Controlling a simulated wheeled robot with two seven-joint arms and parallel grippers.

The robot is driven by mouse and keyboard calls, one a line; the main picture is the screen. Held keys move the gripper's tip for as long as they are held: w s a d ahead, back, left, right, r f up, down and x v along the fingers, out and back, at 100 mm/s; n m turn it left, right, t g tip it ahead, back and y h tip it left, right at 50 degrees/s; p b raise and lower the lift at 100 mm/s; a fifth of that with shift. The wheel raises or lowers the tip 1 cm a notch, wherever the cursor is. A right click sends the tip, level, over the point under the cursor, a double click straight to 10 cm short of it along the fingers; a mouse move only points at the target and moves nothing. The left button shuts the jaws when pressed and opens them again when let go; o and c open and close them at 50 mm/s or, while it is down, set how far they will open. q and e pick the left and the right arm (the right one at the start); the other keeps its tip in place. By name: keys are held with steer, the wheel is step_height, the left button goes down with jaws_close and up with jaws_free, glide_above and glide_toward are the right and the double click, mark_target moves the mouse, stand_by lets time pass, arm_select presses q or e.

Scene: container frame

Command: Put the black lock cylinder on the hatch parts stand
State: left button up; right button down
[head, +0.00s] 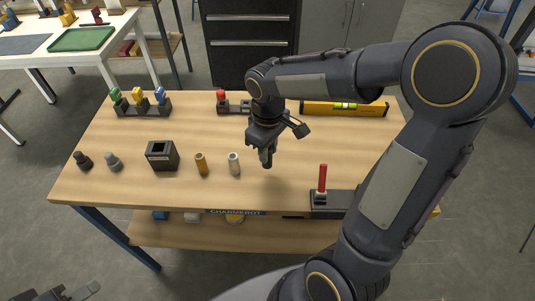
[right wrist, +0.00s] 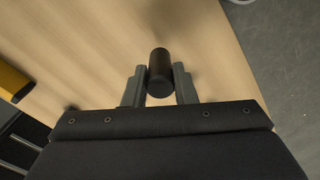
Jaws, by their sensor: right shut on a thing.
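The black lock cylinder (right wrist: 160,72) is between the fingers of my right gripper (right wrist: 160,86) in the right wrist view. In the head view my right gripper (head: 267,158) points down above the middle of the table, shut on the cylinder, which is hard to tell from the dark fingers. No label shows which holder is the hatch parts stand. A dark rack with a red-topped piece (head: 221,100) stands behind the gripper, partly hidden by my arm. Another dark rack (head: 145,110) holds green, yellow and blue topped pieces. My left gripper (head: 80,292) shows only in part at the bottom left.
A black box with a square opening (head: 162,155), a brass cylinder (head: 201,164) and a pale cylinder (head: 234,163) stand left of the gripper. A red rod (head: 322,178) stands at front right; a yellow level (head: 345,108) lies behind.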

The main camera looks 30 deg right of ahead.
steer(key=shift+w+d+f, duration=0.2)
steer(key=shift+w+f, duration=0.2)
steer(key=shift+f, duration=0.15)
steer(key=shift+w+d+f, duration=0.1)
steer(key=shift+w+f, duration=0.1)
steer(key=shift+f, duration=1.55)
steer(key=shift+f, duration=0.2)
steer(key=c, duration=1.2)
jaws_free()
